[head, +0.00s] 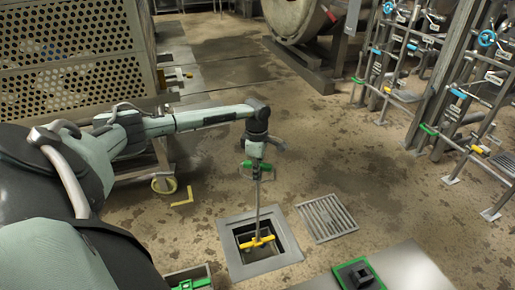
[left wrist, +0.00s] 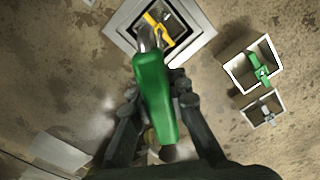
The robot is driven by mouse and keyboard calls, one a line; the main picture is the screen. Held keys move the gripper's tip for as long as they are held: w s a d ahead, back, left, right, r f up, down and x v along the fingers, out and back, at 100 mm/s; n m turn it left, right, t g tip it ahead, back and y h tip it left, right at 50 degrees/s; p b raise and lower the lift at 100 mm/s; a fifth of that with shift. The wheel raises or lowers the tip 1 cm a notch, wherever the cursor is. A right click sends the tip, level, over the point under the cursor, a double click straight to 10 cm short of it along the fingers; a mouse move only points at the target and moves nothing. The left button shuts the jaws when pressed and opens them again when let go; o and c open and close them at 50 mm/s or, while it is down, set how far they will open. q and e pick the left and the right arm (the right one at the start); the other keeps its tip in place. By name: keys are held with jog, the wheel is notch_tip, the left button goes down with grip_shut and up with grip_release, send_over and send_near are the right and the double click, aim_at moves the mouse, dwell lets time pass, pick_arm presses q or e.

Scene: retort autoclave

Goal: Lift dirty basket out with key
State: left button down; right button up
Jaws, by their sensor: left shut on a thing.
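My left gripper (head: 256,172) is shut on the green handle of the key (head: 258,200), above the floor pit. The green handle (left wrist: 155,100) also shows between the fingers in the left wrist view. The key's thin grey rod hangs nearly upright into the square opening of the pit frame (head: 236,262). At its lower end is a yellow bar (head: 257,242), seen also in the left wrist view (left wrist: 158,30). I cannot tell whether the rod is hooked to the bar. The dirty basket's body is mostly hidden in the dark opening. My right gripper is not in view.
A slotted grate (head: 327,217) lies on the floor right of the pit. A box with a green handle (left wrist: 258,70) stands near the pit. A green-edged black item (head: 358,275) sits on a grey surface. Pipework with valves stands right; a perforated panel (head: 70,55) stands left.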

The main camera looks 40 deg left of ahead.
pick_arm(q)
jog(key=shift+f+b, duration=0.85)
jog(key=shift+f, duration=0.35)
jog(key=shift+w+f+m+b, duration=0.1)
jog(key=shift+m+b, duration=0.3)
jog(key=shift+m, duration=0.1)
jog(key=shift+m+b, duration=0.35)
jog(key=shift+m, duration=1.15)
